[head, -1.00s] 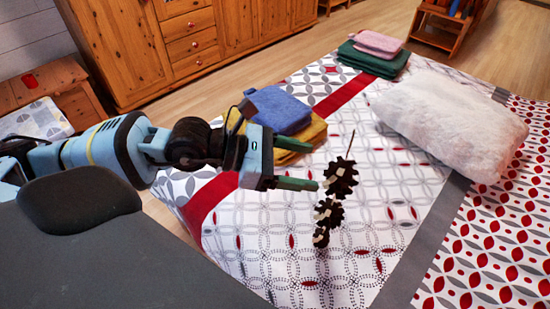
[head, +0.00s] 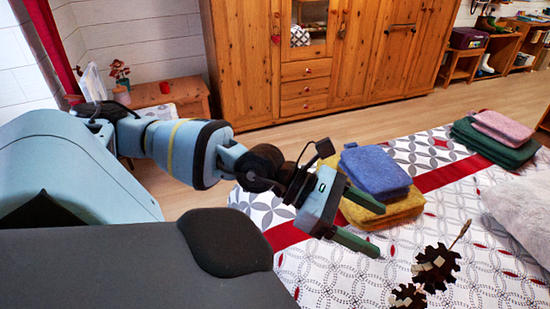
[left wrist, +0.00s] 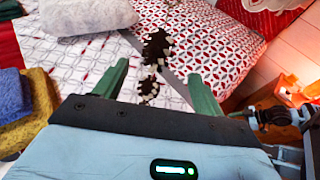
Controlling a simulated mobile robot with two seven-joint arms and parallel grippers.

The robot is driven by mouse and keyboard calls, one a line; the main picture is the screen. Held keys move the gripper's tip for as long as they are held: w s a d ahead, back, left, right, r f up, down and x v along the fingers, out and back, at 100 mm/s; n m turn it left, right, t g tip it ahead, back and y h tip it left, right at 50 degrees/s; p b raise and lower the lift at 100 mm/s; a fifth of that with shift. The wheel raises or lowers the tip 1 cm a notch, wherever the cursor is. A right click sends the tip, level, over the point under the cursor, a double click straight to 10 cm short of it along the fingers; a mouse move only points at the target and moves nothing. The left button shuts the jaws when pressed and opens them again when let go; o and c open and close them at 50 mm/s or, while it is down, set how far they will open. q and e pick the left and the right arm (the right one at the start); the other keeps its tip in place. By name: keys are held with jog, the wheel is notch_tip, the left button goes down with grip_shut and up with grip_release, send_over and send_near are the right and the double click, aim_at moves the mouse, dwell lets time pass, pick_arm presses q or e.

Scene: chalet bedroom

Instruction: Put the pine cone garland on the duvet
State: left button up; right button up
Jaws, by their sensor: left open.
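The pine cone garland (head: 435,268), dark brown with pale patches and a thin stem, shows over the patterned duvet (head: 335,268) at the lower right of the head view, partly cut off by the bottom edge. My left gripper (head: 378,230) is open and empty, up and left of the garland and apart from it. In the left wrist view the garland (left wrist: 155,48) appears beyond and between the open fingers, against the white and red duvet. I cannot tell exactly how it touches the duvet.
Blue (head: 375,172) and yellow (head: 385,212) folded towels lie just behind my left gripper. Pink (head: 502,127) and green (head: 490,145) towels lie farther back. A white fluffy pillow (head: 520,208) is at the right. A wooden wardrobe (head: 385,60) stands behind the bed.

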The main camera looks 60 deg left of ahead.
pick_arm(q)
jog(key=s+d+f+n+t+y, duration=0.1)
jog(key=s+f+n+t+y, duration=0.2)
jog(key=f+n, duration=0.9)
jog(key=s+f+n+t+y, duration=0.25)
jog(key=f+n, duration=0.65)
jog(key=n, duration=0.8)
jog(key=s+f+n+g+y, duration=0.2)
jog(key=s+f+n, duration=0.6)
jog(key=s, duration=0.4)
jog(key=s+f+n+g+y, duration=0.2)
jog(key=s+f+n+g, duration=0.3)
jog(key=s, duration=0.8)
notch_tip(320, 180, down, 5)
jog(key=n, duration=0.3)
jog(key=shift+n+y, duration=0.3)
jog(key=shift+y, duration=0.05)
jog(key=shift+d, duration=0.1)
jog(key=shift+c, duration=0.3)
